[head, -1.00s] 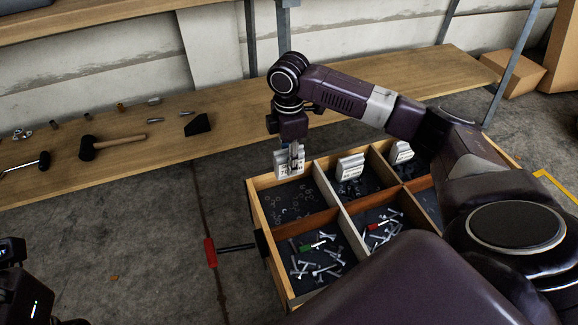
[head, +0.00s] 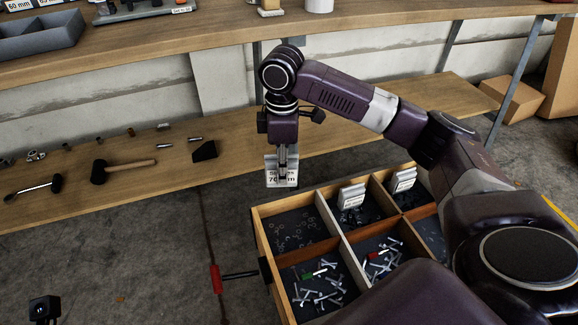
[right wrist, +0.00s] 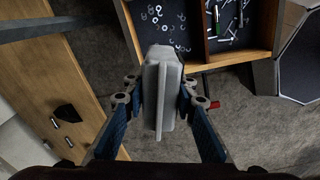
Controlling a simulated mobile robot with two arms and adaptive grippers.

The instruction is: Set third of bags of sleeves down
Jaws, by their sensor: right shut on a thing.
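A white bag of sleeves (head: 282,171) with a printed label ending in "mm" hangs from my right gripper (head: 283,152). In the right wrist view the bag (right wrist: 160,88) is held edge-on between both fingers. It is in the air, off the back left corner of the wooden sorting box (head: 254,232). Two similar white bags stand in the box's back compartments, one in the middle (head: 351,196) and one farther right (head: 403,180). The back left compartment (head: 296,229) holds loose small rings and no bag. My left gripper is not clearly seen.
The low wooden shelf (head: 120,200) behind holds a mallet (head: 122,170), a black wedge (head: 205,151) and small metal parts. The upper bench (head: 230,35) carries a grey tray (head: 40,38) and labelled items. The front compartments hold bolts. Cardboard boxes (head: 508,100) stand at the right.

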